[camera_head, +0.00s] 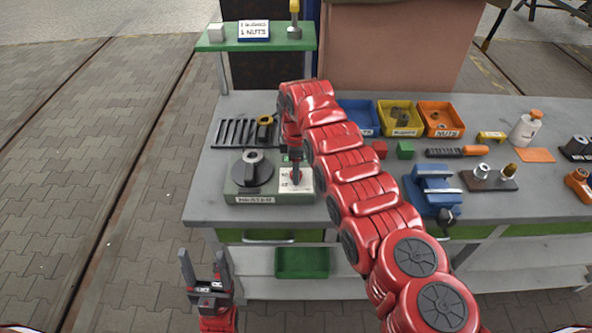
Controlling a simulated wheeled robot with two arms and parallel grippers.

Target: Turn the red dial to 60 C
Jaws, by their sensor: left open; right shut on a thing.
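My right gripper (295,176) points down over this plate, shut on the red dial, which is mostly hidden by the fingers. The dial's pointer direction cannot be made out. My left gripper (204,265) is open and empty, in front of the bench and below its top.
Blue, yellow and orange bins (441,119) stand at the back, behind my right arm. A slotted black rack (236,132) is behind the heater. A green shelf (213,44) rises at the back left. A blue vise (432,190) stands right of my arm.

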